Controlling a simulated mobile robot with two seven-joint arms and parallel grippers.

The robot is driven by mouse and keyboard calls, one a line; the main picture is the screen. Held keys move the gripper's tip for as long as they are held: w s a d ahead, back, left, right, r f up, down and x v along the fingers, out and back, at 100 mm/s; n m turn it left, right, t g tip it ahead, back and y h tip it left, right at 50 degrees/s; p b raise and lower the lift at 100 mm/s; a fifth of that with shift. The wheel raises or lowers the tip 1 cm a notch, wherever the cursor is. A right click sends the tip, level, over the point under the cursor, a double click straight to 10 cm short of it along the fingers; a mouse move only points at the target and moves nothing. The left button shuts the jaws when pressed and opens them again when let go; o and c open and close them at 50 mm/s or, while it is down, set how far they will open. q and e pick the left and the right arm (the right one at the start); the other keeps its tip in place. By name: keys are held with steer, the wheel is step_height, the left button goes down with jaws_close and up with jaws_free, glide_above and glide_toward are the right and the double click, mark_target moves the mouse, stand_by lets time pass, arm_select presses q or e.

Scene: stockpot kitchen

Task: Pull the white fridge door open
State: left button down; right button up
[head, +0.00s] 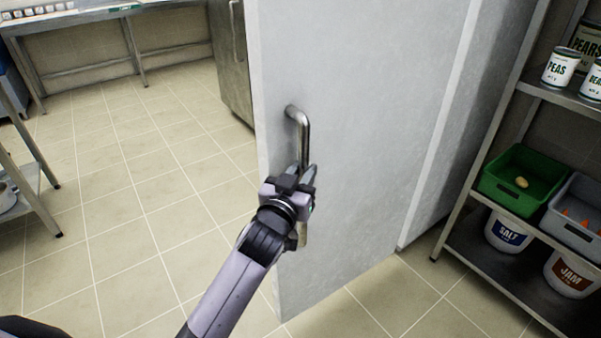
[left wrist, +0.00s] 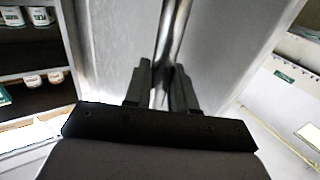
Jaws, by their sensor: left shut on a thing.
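The white fridge door (head: 350,130) stands upright in the middle of the head view, its lower edge slanting down to the left. A pale vertical strip runs along its right side. I cannot tell how far the door stands open. Its metal bar handle (head: 303,130) is upright near the door's left edge. My left gripper (head: 303,174) is shut on the lower part of this handle and hides some of it. In the left wrist view the handle (left wrist: 176,30) runs down between the two fingers (left wrist: 160,88). My right gripper is not in view.
At the right a metal shelf holds cans (head: 560,67), a green bin (head: 523,181), a grey bin (head: 577,222) and white tubs (head: 508,234). A steel cabinet (head: 234,70) stands behind the door. Tiled floor (head: 130,190) is clear at the left, between tables.

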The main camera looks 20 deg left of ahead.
arm_select(q)
steer(key=shift+d+r+h, duration=0.3)
steer(key=shift+d+h, duration=0.1)
steer(key=shift+d, duration=0.15)
steer(key=c, duration=1)
jaws_free()
steer(key=shift+w+d, duration=0.1)
steer(key=shift+c, duration=0.2)
steer(key=shift+w+f, duration=0.1)
steer(key=shift+f, duration=0.1)
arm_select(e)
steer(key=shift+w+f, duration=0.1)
arm_select(q)
steer(key=shift+a+f, duration=0.1)
steer(key=shift+a, duration=0.1)
